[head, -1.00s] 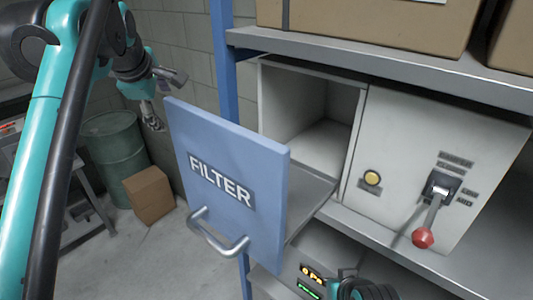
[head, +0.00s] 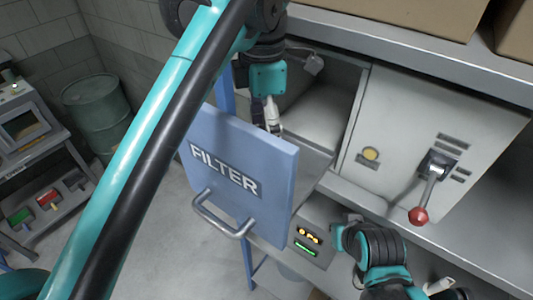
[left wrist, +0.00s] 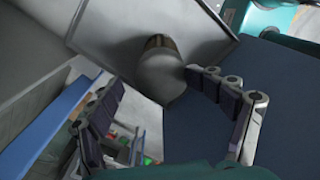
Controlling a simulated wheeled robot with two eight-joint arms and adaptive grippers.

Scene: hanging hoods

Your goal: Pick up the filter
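A grey, rounded object with a brownish end, which looks like the filter (left wrist: 162,72), is in the left wrist view against a pale tray-like surface. My left gripper (left wrist: 155,82) is open, with its fingers to either side of and nearer than this object; I cannot tell whether they touch it. In the head view my left gripper (head: 272,118) reaches down behind the open blue drawer front (head: 238,172) labelled FILTER, and the panel hides the filter there. My right arm shows at the lower right; its fingers are not clearly seen.
The drawer's metal handle (head: 221,216) sticks out toward me. A grey cabinet panel (head: 400,110) with a yellow button (head: 371,154) and a red-knobbed lever (head: 418,215) stands to the right. A small lit display (head: 308,240) is below. A shelf edge (head: 400,48) overhangs the opening.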

